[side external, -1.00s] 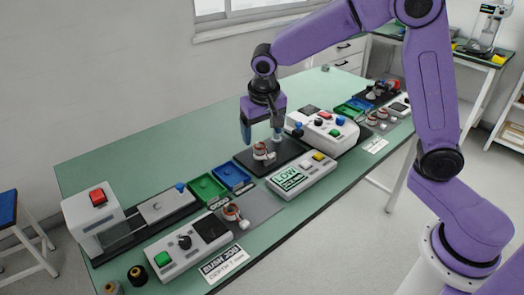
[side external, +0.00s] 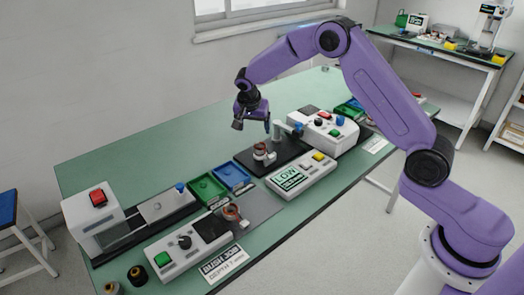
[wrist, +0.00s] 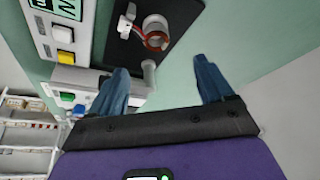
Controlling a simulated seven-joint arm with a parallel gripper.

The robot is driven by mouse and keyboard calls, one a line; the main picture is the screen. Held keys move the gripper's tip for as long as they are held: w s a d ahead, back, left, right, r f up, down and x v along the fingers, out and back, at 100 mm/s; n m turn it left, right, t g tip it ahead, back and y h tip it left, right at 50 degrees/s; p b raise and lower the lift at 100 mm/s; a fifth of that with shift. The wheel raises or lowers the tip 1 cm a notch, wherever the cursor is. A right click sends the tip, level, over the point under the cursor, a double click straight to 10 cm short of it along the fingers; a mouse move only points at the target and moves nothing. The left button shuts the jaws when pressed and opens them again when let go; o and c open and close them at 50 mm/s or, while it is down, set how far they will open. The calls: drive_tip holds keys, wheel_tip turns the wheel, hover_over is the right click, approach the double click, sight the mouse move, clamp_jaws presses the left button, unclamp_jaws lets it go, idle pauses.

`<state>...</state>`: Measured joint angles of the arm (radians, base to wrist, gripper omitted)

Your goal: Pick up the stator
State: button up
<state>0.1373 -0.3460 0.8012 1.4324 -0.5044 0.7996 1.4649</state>
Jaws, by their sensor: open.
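A stator (side external: 261,150) with copper-coloured windings sits on the black plate (side external: 285,158) of the test station, beside a grey post. In the wrist view the stator (wrist: 155,38) shows from above as a pale ring with copper windings, near the top on its black plate (wrist: 182,14). A second, similar copper-wound part (side external: 231,212) sits on a grey mat nearer the front. My gripper (side external: 252,121) is raised above and left of the station's stator, apart from it. Its blue fingers (wrist: 161,72) are spread and nothing is between them.
A green tray (side external: 207,188) and a blue tray (side external: 232,177) lie left of the station. A white box with a LOW display (side external: 288,178) stands in front of it. A control box (side external: 322,130) stands to the right. The green bench behind is clear.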

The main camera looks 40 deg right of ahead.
approach(258, 144)
wheel_tip(258, 144, down, 3)
drive_tip(key=shift+s+d+x, duration=0.1)
drive_tip(key=shift+s+x, duration=0.05)
drive_tip(key=shift+x, duration=0.7)
drive_tip(key=shift+s+d+x, duration=0.1)
drive_tip(key=shift+x, duration=0.8)
drive_tip(key=shift+s+d+x, duration=0.1)
drive_tip(key=shift+s+x, duration=0.05)
drive_tip(key=shift+x, duration=0.7)
drive_tip(key=shift+a, duration=0.1)
drive_tip(key=c, duration=1.3)
drive_tip(key=shift+a+r, duration=0.1)
drive_tip(key=shift+r, duration=0.05)
